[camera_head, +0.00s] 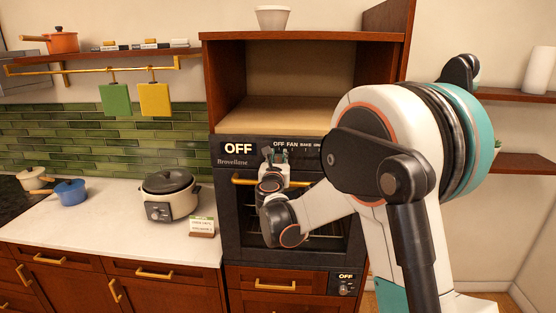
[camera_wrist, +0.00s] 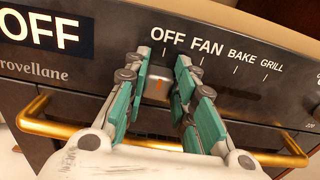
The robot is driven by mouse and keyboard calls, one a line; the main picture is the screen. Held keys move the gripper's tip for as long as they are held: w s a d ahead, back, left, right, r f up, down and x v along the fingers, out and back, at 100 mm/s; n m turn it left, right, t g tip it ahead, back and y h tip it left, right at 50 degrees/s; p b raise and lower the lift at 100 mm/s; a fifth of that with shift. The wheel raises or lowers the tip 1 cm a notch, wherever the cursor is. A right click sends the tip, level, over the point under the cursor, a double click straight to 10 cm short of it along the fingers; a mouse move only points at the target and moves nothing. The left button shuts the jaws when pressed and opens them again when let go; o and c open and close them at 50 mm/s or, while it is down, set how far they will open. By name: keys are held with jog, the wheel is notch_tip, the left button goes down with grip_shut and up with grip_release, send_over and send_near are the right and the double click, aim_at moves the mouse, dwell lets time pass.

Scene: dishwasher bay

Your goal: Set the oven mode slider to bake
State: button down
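The black oven (camera_head: 229,215) has a panel marked OFF, FAN, BAKE and GRILL; its display (camera_head: 238,149) reads OFF. In the wrist view the BAKE label (camera_wrist: 242,53) is right of FAN, with tick marks below the labels. My gripper (camera_wrist: 163,58) is open, one finger on each side of the slider, with gaps showing. I cannot tell whether either finger touches it. In the head view my gripper (camera_head: 275,156) is at the panel, and my arm hides the right end of the labels.
A gold oven handle bar (camera_wrist: 58,128) runs below the panel, beneath my gripper. A wooden cabinet frame (camera_head: 207,90) surrounds the oven. A slow cooker (camera_head: 170,194) and a small sign (camera_head: 202,226) stand on the counter to the left.

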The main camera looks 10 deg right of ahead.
jog(key=s+d, duration=0.1)
jog(key=d, duration=0.1)
jog(key=s+d+b, duration=0.1)
jog(key=d, duration=0.5)
jog(key=shift+s+d+b, duration=0.25)
jog(key=shift+s+b, duration=0.15)
jog(key=c, duration=1.3)
grip_release()
jog(key=v, duration=1.2)
